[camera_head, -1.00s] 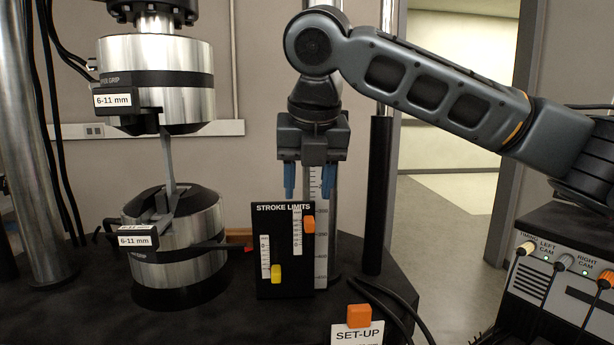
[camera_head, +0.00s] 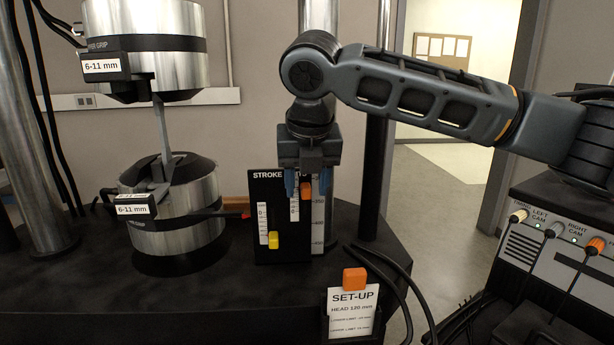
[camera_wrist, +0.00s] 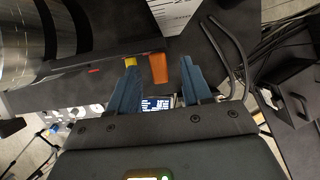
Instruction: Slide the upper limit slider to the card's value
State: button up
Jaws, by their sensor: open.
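The black stroke limits panel (camera_head: 282,245) stands on the dark machine base. Its orange slider (camera_head: 307,191) is high on the right white scale. A yellow slider (camera_head: 273,240) sits low on the left scale. My gripper (camera_head: 307,190) is open, pointing down, with one blue finger on each side of the orange slider. In the wrist view the orange slider (camera_wrist: 158,68) lies between the fingertips, nearer the right one in depth unclear; contact cannot be told. The set-up card (camera_head: 352,300) stands in front, topped by an orange block (camera_head: 354,279). It reads head 120 mm; its limit lines are too small to read.
The lower grip cylinder (camera_head: 178,235) and its specimen (camera_head: 162,140) stand left of the panel. A dark column (camera_head: 375,180) is close on the right. Black cables (camera_head: 398,275) run beside the card. A control box (camera_head: 560,255) stands at the right.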

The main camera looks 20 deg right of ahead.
aim_at(307, 197)
grip_shut()
dwell(0.3)
jog(key=shift+f+b, duration=0.4)
jog(key=shift+f, duration=1.35)
jog(key=shift+p, duration=0.7)
